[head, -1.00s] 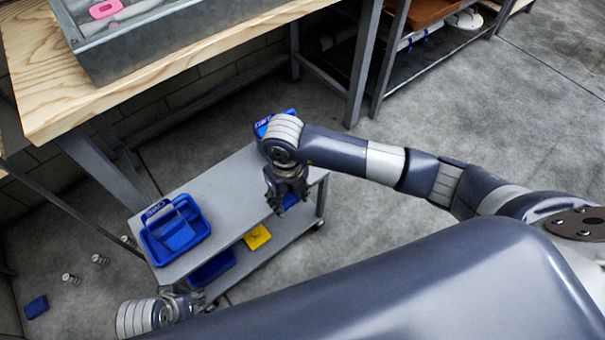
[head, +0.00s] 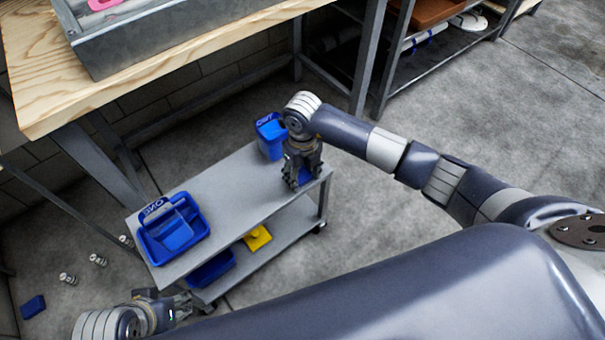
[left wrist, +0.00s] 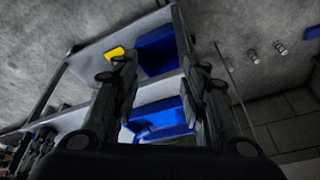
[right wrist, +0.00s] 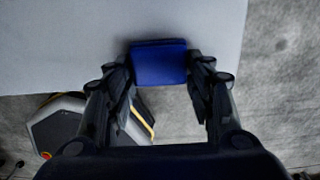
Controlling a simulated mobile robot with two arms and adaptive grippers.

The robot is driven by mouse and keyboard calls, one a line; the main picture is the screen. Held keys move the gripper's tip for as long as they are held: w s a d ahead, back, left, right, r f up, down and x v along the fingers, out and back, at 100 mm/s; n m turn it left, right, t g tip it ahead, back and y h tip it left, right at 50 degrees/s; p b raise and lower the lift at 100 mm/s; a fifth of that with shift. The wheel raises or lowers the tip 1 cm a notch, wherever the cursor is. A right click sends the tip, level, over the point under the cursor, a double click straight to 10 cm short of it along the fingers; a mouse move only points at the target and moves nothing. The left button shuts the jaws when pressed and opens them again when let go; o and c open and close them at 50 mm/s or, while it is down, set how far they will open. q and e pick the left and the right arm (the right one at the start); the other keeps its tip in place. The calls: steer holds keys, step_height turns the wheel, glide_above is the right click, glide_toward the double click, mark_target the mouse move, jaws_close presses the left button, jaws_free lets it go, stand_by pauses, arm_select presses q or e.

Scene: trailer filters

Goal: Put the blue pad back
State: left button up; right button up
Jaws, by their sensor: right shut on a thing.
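The blue pad (right wrist: 160,63) is between the fingertips of my right gripper (right wrist: 162,80) in the right wrist view. In the head view my right gripper (head: 302,172) points down at the right end of the grey cart top, with a bit of the pad (head: 306,176) showing. I cannot tell whether the pad touches the cart. Another blue block (head: 33,306) lies on the floor at far left. My left gripper (head: 178,302) is low by the cart's near left end; its fingers (left wrist: 160,88) are apart and empty in the left wrist view.
The cart top (head: 235,190) carries a labelled blue bin (head: 195,238) at left and another (head: 270,138) behind my right gripper. The lower shelf holds a blue bin (head: 212,270) and a yellow item (head: 258,238). A wooden bench (head: 40,100) overhangs at upper left.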

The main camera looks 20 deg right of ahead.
mark_target(302, 177)
steer(key=shift+f, duration=0.2)
steer(key=o, duration=1)
arm_select(q)
steer(key=shift+f, duration=0.1)
arm_select(e)
steer(key=shift+r, duration=0.1)
steer(key=shift+r, duration=0.5)
arm_select(q)
steer(key=s+p+x, duration=0.1)
steer(key=p+x, duration=0.1)
steer(key=x, duration=0.6)
steer(key=shift+f+g, duration=0.3)
steer(key=shift+f, duration=0.05)
arm_select(e)
step_height(302, 177, up, 11)
steer(key=shift+r, duration=0.1)
